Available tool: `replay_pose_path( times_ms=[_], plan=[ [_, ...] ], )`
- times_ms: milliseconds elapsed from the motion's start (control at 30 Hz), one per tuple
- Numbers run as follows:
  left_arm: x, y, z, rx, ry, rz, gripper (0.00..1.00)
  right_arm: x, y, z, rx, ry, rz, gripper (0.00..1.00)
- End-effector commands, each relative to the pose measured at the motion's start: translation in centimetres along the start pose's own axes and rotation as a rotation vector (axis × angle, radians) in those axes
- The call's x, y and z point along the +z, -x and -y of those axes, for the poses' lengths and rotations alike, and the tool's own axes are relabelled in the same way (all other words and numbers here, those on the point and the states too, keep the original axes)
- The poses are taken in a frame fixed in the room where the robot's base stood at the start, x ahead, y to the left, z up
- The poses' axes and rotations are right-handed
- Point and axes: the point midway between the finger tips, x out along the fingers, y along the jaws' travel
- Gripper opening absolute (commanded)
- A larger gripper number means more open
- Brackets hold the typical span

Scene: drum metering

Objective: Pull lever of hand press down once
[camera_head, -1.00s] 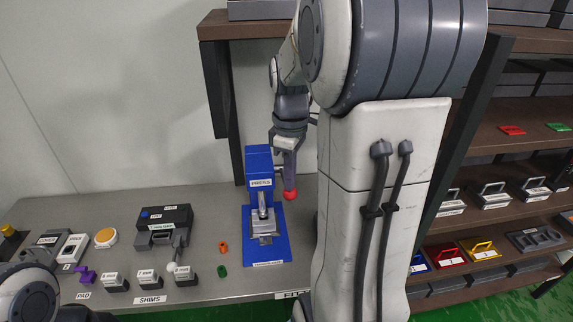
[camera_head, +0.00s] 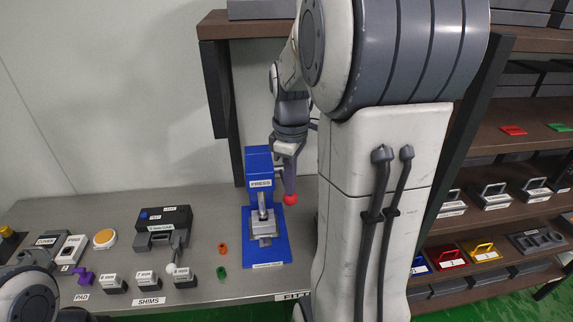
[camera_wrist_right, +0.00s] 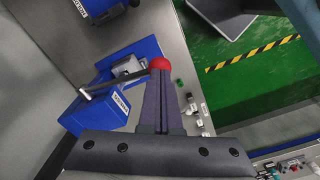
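The blue hand press (camera_head: 259,170) stands on the steel bench, with a grey ram and a small block over its blue base. Its lever ends in a red ball knob (camera_head: 291,199) at the right of the press. My right gripper (camera_head: 289,188) points down with its fingertips at the top of the knob. In the right wrist view the two fingers (camera_wrist_right: 161,80) lie side by side, shut, and the red knob (camera_wrist_right: 160,63) shows just past their tips, not between them. The lever rod (camera_wrist_right: 118,80) runs from the press to the knob. My left gripper is not in view.
Left of the press are an orange piece (camera_head: 223,248), a green piece (camera_head: 221,273), several labelled shim blocks (camera_head: 146,279) and a dark device (camera_head: 163,225). A shelf rack (camera_head: 500,215) with trays stands at the right. A wooden shelf (camera_head: 260,27) overhangs the press.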

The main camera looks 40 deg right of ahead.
Motion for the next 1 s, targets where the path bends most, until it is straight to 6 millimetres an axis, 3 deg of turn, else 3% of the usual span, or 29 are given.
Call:
replay_pose_path(
  times_ms=[1000],
  plan=[
    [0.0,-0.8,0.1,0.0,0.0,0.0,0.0,0.2,-1.2,0.3,0.0,0.0,0.0,0.0]
  ],
)
